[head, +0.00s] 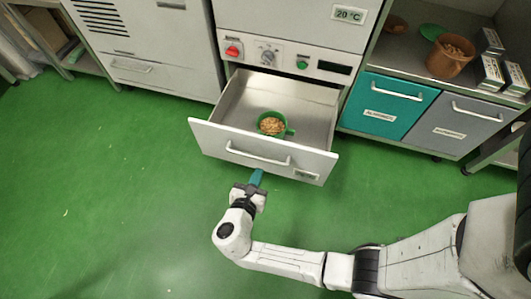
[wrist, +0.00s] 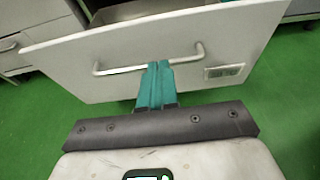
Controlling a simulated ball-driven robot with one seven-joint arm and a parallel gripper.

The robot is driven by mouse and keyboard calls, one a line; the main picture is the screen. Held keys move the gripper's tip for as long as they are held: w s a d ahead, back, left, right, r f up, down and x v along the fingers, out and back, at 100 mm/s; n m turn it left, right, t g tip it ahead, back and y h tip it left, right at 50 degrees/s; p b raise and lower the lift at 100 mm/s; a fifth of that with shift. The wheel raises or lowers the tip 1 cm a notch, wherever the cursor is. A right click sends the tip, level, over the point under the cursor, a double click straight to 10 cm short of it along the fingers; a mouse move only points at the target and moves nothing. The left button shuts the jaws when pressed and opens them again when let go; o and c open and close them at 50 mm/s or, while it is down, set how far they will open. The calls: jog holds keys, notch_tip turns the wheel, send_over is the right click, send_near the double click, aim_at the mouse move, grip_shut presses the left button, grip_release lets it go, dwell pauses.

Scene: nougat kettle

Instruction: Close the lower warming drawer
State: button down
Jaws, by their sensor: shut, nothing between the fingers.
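The lower warming drawer (head: 225,139) is pulled out from the white cabinet, with a pale front panel and a bar handle (head: 258,155). A green cup (head: 271,123) of brown pieces stands inside it. In the wrist view the drawer front (wrist: 85,55) fills the upper part, and the handle (wrist: 112,71) crosses it. My gripper (head: 257,175) is shut and empty, its teal fingers in front of the drawer panel, just below the handle in the head view. In the wrist view the fingertips (wrist: 160,66) overlap the handle's middle; I cannot tell whether they touch.
Above the drawer is a control panel (head: 290,60) with a red switch and knob. To the right are a teal drawer (head: 385,112) and a grey drawer (head: 460,125) under a counter with a brown pot (head: 450,58). Green floor (head: 110,190) is clear at the left.

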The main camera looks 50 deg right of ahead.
jog(key=b, duration=0.3)
send_near(270, 144)
jog(key=x, duration=0.2)
jog(key=f+x, duration=0.1)
jog(key=x, duration=0.2)
jog(key=shift+w+d+r, duration=0.1)
jog(key=shift+w+d, duration=0.15)
jog(key=shift+d, duration=0.45)
jog(key=shift+d, duration=0.1)
